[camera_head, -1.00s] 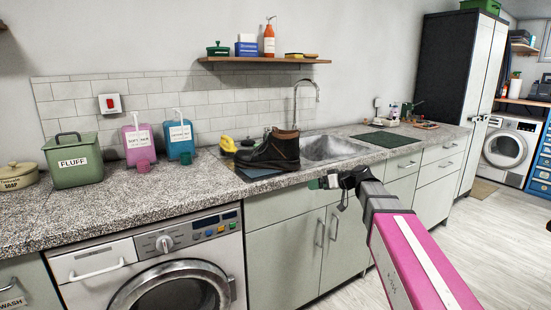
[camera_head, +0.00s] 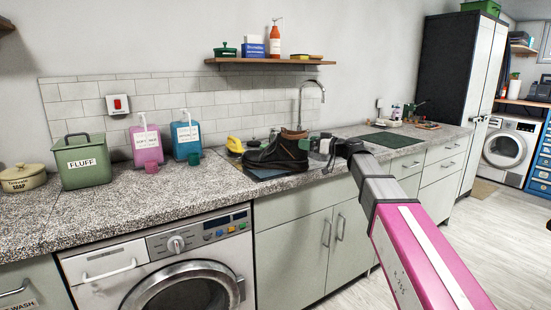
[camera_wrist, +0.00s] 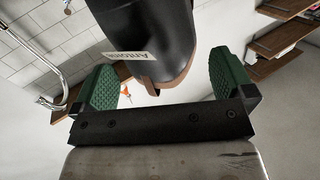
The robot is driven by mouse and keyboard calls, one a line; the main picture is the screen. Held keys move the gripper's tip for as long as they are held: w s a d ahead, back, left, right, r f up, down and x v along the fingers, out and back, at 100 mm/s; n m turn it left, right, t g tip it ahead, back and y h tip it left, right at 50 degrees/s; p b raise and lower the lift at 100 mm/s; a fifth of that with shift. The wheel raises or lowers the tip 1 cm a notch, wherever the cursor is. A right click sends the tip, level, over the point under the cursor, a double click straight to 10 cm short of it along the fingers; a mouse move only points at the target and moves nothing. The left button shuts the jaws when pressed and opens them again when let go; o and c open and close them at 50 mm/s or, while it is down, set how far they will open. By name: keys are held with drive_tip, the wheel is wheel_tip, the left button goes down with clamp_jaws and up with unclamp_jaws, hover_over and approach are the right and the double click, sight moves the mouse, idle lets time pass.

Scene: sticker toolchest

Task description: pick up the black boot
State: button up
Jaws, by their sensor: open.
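The black boot (camera_head: 276,155) stands on the counter beside the sink, its toe pointing left in the head view. Its shaft has a brown lining at the top. My gripper (camera_head: 318,145) is at the right side of the boot, level with its upper part. In the wrist view the boot (camera_wrist: 150,35) hangs large in the upper middle, with a white label on it. The two green finger pads of my gripper (camera_wrist: 168,82) are wide apart, one on each side of the boot's lower visible end. I cannot tell whether either pad touches it.
A dark mat (camera_head: 262,173) lies under the boot. The sink (camera_head: 330,146) and its tall tap (camera_head: 303,100) are just behind my gripper. A yellow item (camera_head: 234,145) stands left of the boot. Pink (camera_head: 146,146) and blue (camera_head: 186,142) dispensers stand further left.

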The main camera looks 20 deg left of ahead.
sight(298, 138)
drive_tip(key=x, duration=0.5)
drive_tip(key=shift+w+a+r, duration=0.1)
drive_tip(key=shift+w+r, duration=0.05)
drive_tip(key=shift+r, duration=0.3)
drive_tip(key=c, duration=1.5)
